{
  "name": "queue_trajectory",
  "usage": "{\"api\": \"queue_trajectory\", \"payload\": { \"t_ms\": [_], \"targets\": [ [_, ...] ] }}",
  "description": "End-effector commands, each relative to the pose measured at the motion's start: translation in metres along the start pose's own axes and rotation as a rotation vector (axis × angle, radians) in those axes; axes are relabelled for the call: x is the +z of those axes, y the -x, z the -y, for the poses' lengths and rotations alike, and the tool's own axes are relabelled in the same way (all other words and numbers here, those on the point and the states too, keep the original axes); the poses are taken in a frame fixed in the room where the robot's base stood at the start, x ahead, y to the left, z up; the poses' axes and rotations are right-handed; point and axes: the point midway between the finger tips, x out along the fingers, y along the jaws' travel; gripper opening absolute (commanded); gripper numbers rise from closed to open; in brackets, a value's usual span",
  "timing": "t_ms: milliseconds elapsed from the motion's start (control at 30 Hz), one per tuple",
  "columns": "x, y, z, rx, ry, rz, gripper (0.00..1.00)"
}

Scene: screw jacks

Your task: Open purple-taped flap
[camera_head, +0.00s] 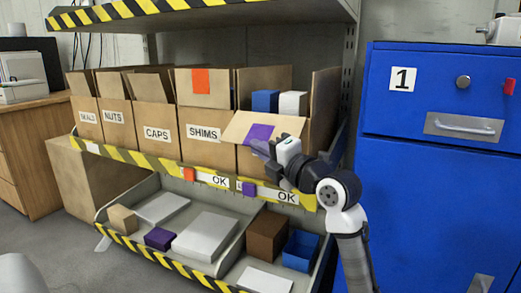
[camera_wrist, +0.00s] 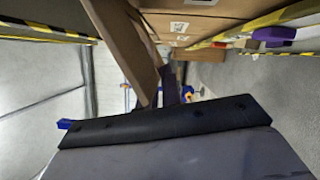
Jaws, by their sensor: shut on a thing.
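The purple-taped flap (camera_head: 236,129) is the front flap of the rightmost cardboard box on the middle shelf. It leans outward and down from the box, with the purple tape (camera_head: 260,132) on its face. My gripper (camera_head: 262,150) is shut on the flap at its lower outer edge, near the tape. In the wrist view, a cardboard panel (camera_wrist: 125,45) runs up from my dark gripper. The exact contact is hidden there. A blue block (camera_head: 265,101) and a white block (camera_head: 293,103) show in the box behind the flap.
The SHIMS box (camera_head: 203,132), with an orange-taped flap (camera_head: 201,81), stands just left, beside the CAPS box (camera_head: 156,133). A blue cabinet (camera_head: 435,180) stands close on the right. A lower tray (camera_head: 185,222) holds several blocks. A striped shelf (camera_head: 205,12) hangs above.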

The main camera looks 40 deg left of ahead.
Motion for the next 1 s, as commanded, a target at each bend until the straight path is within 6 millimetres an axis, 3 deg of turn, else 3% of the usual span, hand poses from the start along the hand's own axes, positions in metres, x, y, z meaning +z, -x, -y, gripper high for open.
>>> {"api": "queue_trajectory", "payload": {
  "t_ms": [133,200,300,633,1000],
  "targets": [
    [-0.001,-0.001,0.003,-0.007,-0.005,-0.004,0.0],
    [-0.001,-0.001,0.003,-0.007,-0.005,-0.003,0.14],
    [-0.001,-0.001,0.003,-0.005,-0.004,-0.002,0.25],
    [0.001,0.004,0.001,-0.002,-0.002,0.001,0.25],
    [0.001,0.061,0.001,-0.003,-0.004,0.001,0.25]
  ]
}}
